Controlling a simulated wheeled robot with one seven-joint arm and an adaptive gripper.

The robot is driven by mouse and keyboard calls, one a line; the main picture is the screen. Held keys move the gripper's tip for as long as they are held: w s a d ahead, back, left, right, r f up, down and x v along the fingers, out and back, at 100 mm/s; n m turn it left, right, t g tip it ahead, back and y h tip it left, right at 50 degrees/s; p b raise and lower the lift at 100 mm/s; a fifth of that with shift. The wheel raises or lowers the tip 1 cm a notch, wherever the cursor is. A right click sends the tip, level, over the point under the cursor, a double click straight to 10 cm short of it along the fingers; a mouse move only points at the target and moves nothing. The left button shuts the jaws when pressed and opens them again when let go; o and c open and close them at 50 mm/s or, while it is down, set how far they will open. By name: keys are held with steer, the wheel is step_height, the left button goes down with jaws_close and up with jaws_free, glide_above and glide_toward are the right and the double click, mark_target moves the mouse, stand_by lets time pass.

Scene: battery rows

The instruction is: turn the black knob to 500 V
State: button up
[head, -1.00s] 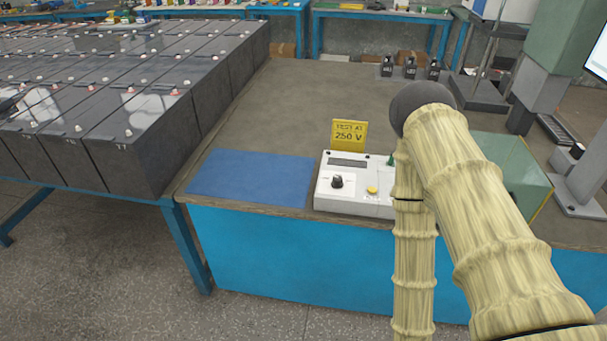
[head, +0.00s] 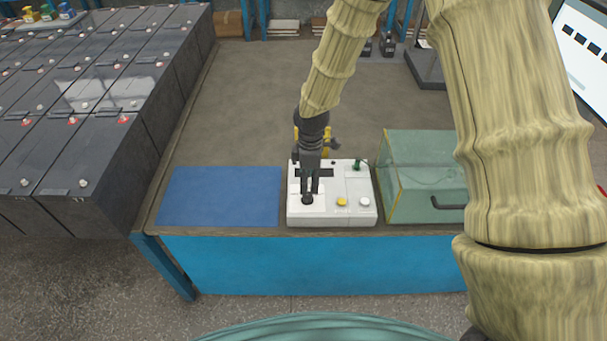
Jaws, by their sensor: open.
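The white tester box (head: 330,213) stands near the front edge of the bench, right of the blue mat. Its black knob (head: 307,199) is on the front left of its top face, and my gripper's fingers partly hide it. My gripper (head: 310,187) points down over the tester, open, with its fingertips at the knob. I cannot tell whether they touch it. The knob's pointer and scale cannot be read. A yellow sign (head: 327,143) behind the tester is mostly hidden by my gripper.
A blue mat (head: 220,196) lies left of the tester. A green see-through box (head: 420,160) with a dark handle stands close on its right. A yellow button (head: 342,202), a white button (head: 365,202) and a green knob (head: 357,164) are on the tester. Black batteries (head: 90,185) fill the left.

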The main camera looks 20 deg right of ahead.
mark_target(307, 198)
steer(key=shift+n, duration=0.3)
steer(key=shift+w+d+f+p, duration=0.1)
steer(key=shift+w+f+p, duration=0.35)
steer(key=shift+f, duration=1)
steer(key=shift+w+a+f+p, duration=0.15)
steer(key=shift+f+p, duration=0.65)
steer(key=shift+f, duration=0.65)
steer(key=shift+w+d+f+p, duration=0.25)
steer(key=shift+f+p, duration=0.35)
steer(key=shift+f, duration=0.85)
steer(key=shift+a, duration=0.1)
steer(key=c, duration=1)
